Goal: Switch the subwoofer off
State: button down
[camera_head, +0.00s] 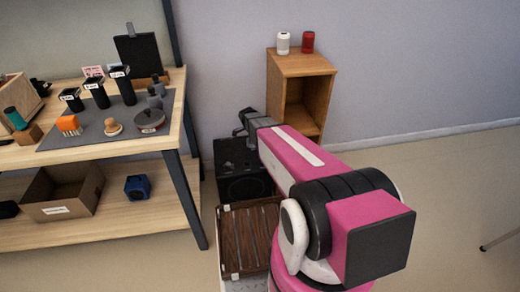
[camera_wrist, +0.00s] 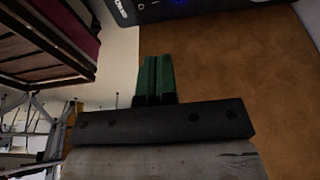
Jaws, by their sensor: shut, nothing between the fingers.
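The subwoofer (camera_head: 240,168) is a black box with a round speaker front, on the floor between the workbench and the small wooden cabinet. In the wrist view a black panel (camera_wrist: 220,10), apparently part of the subwoofer, shows along the top edge with a blue light, a small round socket and partly cut-off white lettering. No switch can be made out clearly. My gripper (camera_head: 241,128) is above the subwoofer's far side in the head view. In the wrist view its green fingers (camera_wrist: 156,62) are together and empty, pointing towards the panel with a gap between.
The wooden cabinet (camera_head: 302,64) stands close right of the subwoofer, with a white can (camera_head: 283,43) and a red can (camera_head: 308,42) on top. The workbench (camera_head: 140,190) is left.

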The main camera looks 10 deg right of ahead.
jog(key=shift+v, duration=1.35)
jog(key=shift+w, duration=0.15)
jog(key=s+r+n+y, duration=0.1)
jog(key=s+r+n, duration=0.2)
jog(key=s+n, duration=0.35)
jog(key=s+d+r+n+y, duration=0.1)
jog(key=s+r+n, duration=0.35)
jog(key=s, duration=0.35)
jog(key=s+r+n+y, duration=0.1)
jog(key=s+r+n, duration=0.1)
jog(key=s+n, duration=0.5)
jog(key=w+d+f+t, duration=0.1)
jog(key=w+f, duration=0.4)
jog(key=w, duration=0.3)
jog(key=w+d+f+t, duration=0.15)
jog(key=w+f, duration=0.25)
jog(key=w, duration=0.5)
jog(key=x, duration=0.4)
jog(key=s+x, duration=0.1)
jog(key=x, duration=0.7)
jog(key=shift+s+a+f, duration=0.15)
jog(key=shift+a+f, duration=0.2)
jog(key=shift+f, duration=0.05)
jog(key=shift+s+f, duration=0.1)
jog(key=shift+f, duration=0.6)
